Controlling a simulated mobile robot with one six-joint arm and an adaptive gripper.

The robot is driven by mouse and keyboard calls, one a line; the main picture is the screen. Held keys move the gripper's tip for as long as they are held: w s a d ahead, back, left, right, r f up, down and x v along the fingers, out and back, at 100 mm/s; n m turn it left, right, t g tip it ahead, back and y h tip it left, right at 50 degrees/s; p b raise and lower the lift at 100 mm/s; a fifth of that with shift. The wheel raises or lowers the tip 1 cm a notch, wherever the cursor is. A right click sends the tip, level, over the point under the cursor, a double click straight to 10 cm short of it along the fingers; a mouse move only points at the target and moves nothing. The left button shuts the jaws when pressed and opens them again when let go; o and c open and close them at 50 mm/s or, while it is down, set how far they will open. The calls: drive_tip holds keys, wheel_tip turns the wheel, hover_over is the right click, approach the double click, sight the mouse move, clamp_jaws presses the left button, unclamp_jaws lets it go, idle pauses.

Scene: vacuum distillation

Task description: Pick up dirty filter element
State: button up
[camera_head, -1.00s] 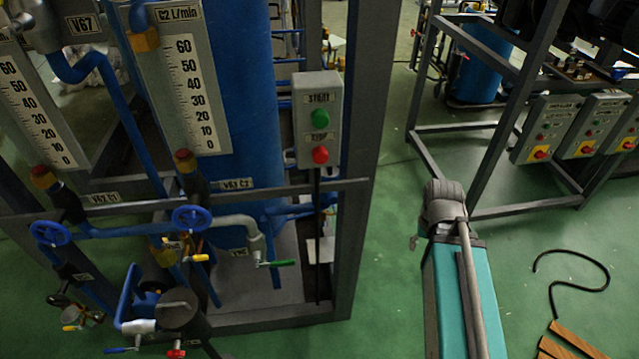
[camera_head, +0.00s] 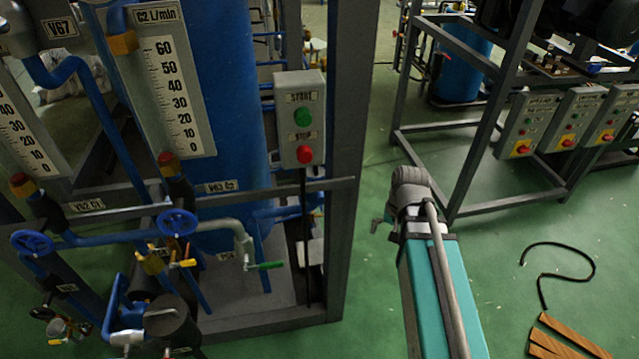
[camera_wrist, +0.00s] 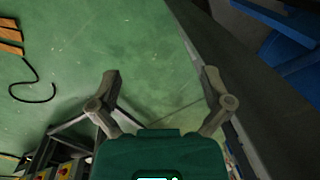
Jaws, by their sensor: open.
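No dirty filter element can be made out in either view. My gripper (camera_wrist: 160,90) is open and empty in the wrist view, with its two fingers spread wide over the green floor (camera_wrist: 140,55). In the head view my arm reaches forward over the floor to the right of the blue pipe rig. The gripper's fingers are not clearly visible there.
The rig's grey frame post (camera_head: 350,150) stands close left of my arm. It bears a start/stop box (camera_head: 301,118), gauges and valves. A second frame with control boxes (camera_head: 570,122) stands at the right. Wooden boards (camera_head: 572,335) and a black cable (camera_head: 560,275) lie on the floor.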

drive_tip(key=w+a+m+g+y+b, duration=0.15)
drive_tip(key=w+a+m+y, duration=0.3)
drive_tip(key=w, duration=0.45)
drive_tip(key=m+g+y+b, duration=0.1)
drive_tip(key=m+g+y, duration=0.1)
drive_tip(key=m+y, duration=0.6)
approach(317, 171)
drive_tip(key=shift+m+h, duration=0.25)
drive_tip(key=shift+h, duration=0.2)
drive_tip(key=w+d+r, duration=0.2)
drive_tip(key=w, duration=0.1)
drive_tip(key=shift+w+d+r, duration=0.15)
drive_tip(key=shift+w+r, duration=0.1)
drive_tip(key=shift+w, duration=0.05)
drive_tip(key=b+x, duration=0.3)
drive_tip(key=x, duration=0.5)
drive_tip(key=shift+a, duration=0.3)
drive_tip(key=shift+f, duration=0.1)
